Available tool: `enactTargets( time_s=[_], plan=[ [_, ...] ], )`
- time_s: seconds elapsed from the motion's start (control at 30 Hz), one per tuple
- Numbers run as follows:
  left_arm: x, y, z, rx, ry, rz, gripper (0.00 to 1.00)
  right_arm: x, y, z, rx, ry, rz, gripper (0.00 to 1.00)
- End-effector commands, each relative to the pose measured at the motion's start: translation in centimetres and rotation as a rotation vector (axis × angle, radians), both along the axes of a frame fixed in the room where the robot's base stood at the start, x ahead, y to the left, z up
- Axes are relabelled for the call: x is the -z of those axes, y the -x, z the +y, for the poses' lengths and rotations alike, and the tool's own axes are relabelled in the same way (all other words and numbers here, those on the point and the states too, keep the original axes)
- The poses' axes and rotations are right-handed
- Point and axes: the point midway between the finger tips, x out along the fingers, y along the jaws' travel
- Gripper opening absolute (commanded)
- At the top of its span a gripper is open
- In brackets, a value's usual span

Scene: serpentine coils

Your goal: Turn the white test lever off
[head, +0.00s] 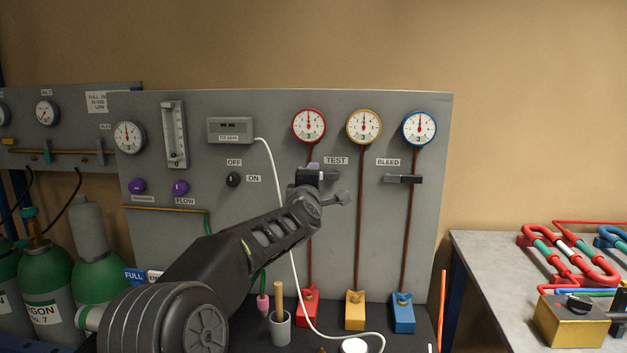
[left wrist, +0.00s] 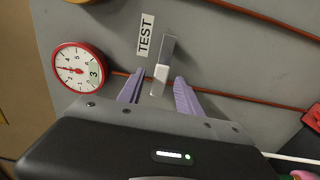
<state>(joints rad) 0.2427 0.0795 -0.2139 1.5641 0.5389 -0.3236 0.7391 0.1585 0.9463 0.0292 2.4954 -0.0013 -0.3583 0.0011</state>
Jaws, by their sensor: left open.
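The white test lever (left wrist: 163,68) is a pale bar standing out from the grey panel beside the TEST label (left wrist: 146,35), in the left wrist view. My left gripper (left wrist: 158,80) is open, with its two lilac fingers on either side of the lever's near end; I cannot tell whether either finger touches it. In the head view my left gripper (head: 314,168) is at the panel just below the TEST label, and it hides most of the lever. My right gripper is in neither view.
The bleed lever (head: 403,179) is to the right on the same panel. Red, yellow and blue gauges (head: 364,126) sit above, with thin pipes running down. A white hose (head: 290,240) hangs behind my left arm. A side table (head: 480,260) with coils stands at right.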

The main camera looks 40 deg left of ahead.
Motion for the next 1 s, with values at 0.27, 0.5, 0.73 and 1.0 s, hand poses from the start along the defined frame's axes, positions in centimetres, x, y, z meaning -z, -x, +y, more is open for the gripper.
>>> enactTargets(
  time_s=[0.27, 0.5, 0.73, 1.0],
  plan=[
    [0.0, 3.4, -2.6, 0.002, 0.002, -0.004, 0.42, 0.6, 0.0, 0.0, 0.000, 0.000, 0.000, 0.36],
    [0.0, 5.6, -4.2, 0.000, -0.001, -0.001, 0.42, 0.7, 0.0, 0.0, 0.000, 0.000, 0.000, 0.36],
    [0.0, 5.7, -4.4, 0.000, -0.001, 0.001, 0.42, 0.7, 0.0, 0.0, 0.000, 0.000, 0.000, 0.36],
    [0.0, 5.7, -4.3, 0.000, -0.001, 0.001, 0.42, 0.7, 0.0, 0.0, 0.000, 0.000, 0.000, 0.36]
  ],
)
